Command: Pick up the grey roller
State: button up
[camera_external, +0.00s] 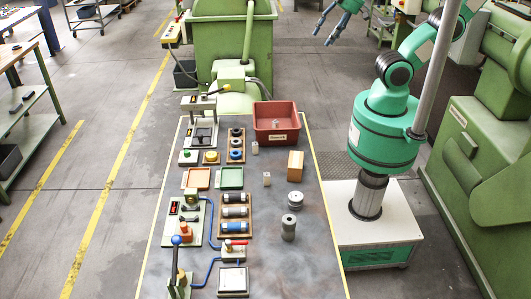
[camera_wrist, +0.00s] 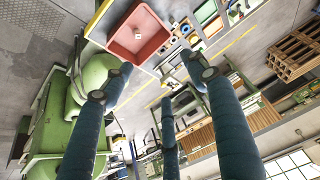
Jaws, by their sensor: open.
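Several grey cylinders show in the external view, and I cannot tell for sure which is the grey roller. A grey cylinder (camera_external: 288,229) stands upright at the front right of the table. My gripper (camera_external: 332,30) is open and empty, high at the top, well away from these. Its spread fingers also show in the wrist view (camera_wrist: 160,80).
A red bin (camera_external: 257,134) stands at the table's back right; its inside shows in the wrist view (camera_wrist: 117,38). A lever press (camera_external: 180,275) and fixtures fill the left side. The table's front right is bare.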

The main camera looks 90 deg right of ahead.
jog(key=w+a+g+y, duration=0.1)
jog(key=w+a+g, duration=0.1)
jog(key=w+a, duration=0.95)
jog(key=n+g+h, duration=0.1)
jog(key=g, duration=0.3)
send_over(289, 220)
notch_tip(289, 220, down, 29)
jog(key=shift+s+r+b, duration=0.15)
jog(key=shift+b, duration=0.3)
jog(key=shift+f+b, duration=0.65)
jog(key=shift+f, duration=3.65)
jog(key=shift+f, duration=0.15)
